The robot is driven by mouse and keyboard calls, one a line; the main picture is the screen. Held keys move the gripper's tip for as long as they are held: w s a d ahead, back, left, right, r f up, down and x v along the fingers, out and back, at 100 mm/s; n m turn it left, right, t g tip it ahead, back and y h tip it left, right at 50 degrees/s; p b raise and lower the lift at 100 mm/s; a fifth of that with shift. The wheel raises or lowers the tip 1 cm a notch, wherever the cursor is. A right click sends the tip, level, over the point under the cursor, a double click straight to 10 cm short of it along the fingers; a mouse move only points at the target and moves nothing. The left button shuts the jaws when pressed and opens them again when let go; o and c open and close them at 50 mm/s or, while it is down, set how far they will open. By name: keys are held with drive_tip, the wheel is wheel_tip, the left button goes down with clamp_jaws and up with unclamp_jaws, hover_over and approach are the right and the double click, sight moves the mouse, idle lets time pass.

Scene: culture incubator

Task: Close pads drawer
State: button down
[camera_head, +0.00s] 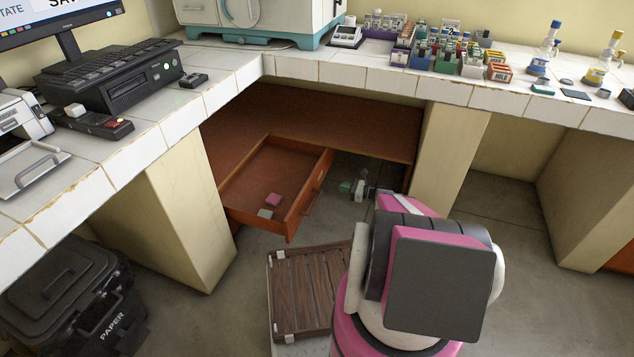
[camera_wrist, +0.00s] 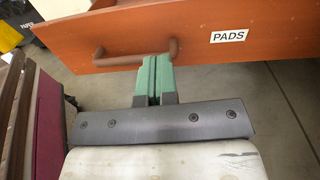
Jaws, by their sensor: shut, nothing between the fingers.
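The pads drawer (camera_head: 290,228) is orange-brown wood and stands pulled out from under the corner counter in the head view. A pink pad and a pale pad lie inside it. In the wrist view its front (camera_wrist: 120,30) bears a white PADS label (camera_wrist: 229,36) and a brown bar handle (camera_wrist: 135,58). My gripper (camera_wrist: 154,62) has its green fingers shut and empty, with the tips at the handle; I cannot tell whether they touch it. In the head view my gripper (camera_head: 350,187) is right of the drawer front, with the handle (camera_head: 312,202) between.
A slatted wooden platform (camera_head: 310,290) stands on the floor before the drawer. Counter supports stand at left (camera_head: 180,215) and right (camera_head: 448,150). A black paper bin (camera_head: 70,300) is at lower left. Open floor lies under the counter to the right.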

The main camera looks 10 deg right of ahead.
approach(312, 179)
drive_tip(key=shift+m+t, duration=0.4)
drive_tip(key=x, duration=0.7)
drive_tip(key=shift+a+f, duration=0.3)
drive_tip(key=shift+w, duration=0.1)
drive_tip(key=x, duration=3.2)
drive_tip(key=shift+a, duration=0.1)
